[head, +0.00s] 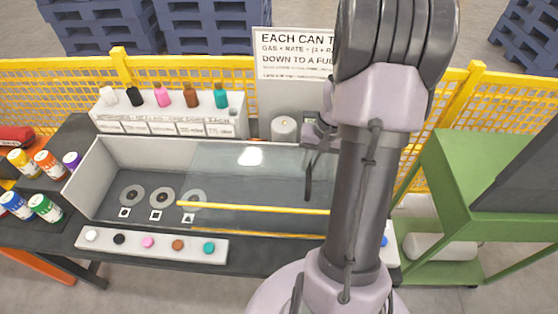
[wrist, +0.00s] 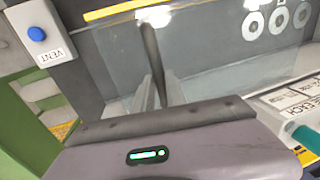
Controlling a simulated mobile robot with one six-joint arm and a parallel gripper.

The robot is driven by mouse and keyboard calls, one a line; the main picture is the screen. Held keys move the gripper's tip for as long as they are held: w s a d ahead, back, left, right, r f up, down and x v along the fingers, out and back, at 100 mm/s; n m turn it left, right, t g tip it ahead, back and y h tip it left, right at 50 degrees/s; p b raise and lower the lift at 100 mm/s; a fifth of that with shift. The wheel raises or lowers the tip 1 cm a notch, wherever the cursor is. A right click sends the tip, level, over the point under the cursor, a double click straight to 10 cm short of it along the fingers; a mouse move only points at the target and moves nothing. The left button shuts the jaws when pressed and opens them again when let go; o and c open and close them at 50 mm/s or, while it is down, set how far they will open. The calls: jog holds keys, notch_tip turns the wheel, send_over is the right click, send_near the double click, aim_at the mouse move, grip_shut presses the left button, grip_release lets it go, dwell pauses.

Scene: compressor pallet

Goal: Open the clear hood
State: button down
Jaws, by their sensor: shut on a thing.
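The clear hood (head: 255,180) is a see-through panel with a yellow front edge, over the middle and right of the grey open-topped bench box (head: 85,185). Its right part is hidden behind my arm. A dark bar handle (head: 308,180) stands out at the hood. In the wrist view the handle (wrist: 151,50) runs between my two fingers, and the clear panel lies beyond it. My gripper (wrist: 157,85) is shut on this handle. In the head view it is mostly hidden beside my arm.
A strip with several coloured buttons (head: 150,245) runs along the front. A white rack (head: 165,122) with bottles stands behind, near a sign (head: 290,50) and yellow fence. A VENT box (wrist: 38,35) with a blue button is beside the hood. A green cart (head: 470,160) stands right.

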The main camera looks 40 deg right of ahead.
jog(key=s+d, duration=0.4)
jog(key=shift+s+d, duration=0.3)
jog(key=shift+d, duration=0.1)
jog(key=c, duration=1.4)
grip_release()
jog(key=shift+o, duration=0.2)
notch_tip(320, 180, up, 17)
jog(key=s+d+p, duration=0.2)
jog(key=p, duration=0.3)
jog(key=shift+s+d, duration=0.15)
jog(key=shift+s, duration=0.05)
jog(key=shift+r, duration=0.1)
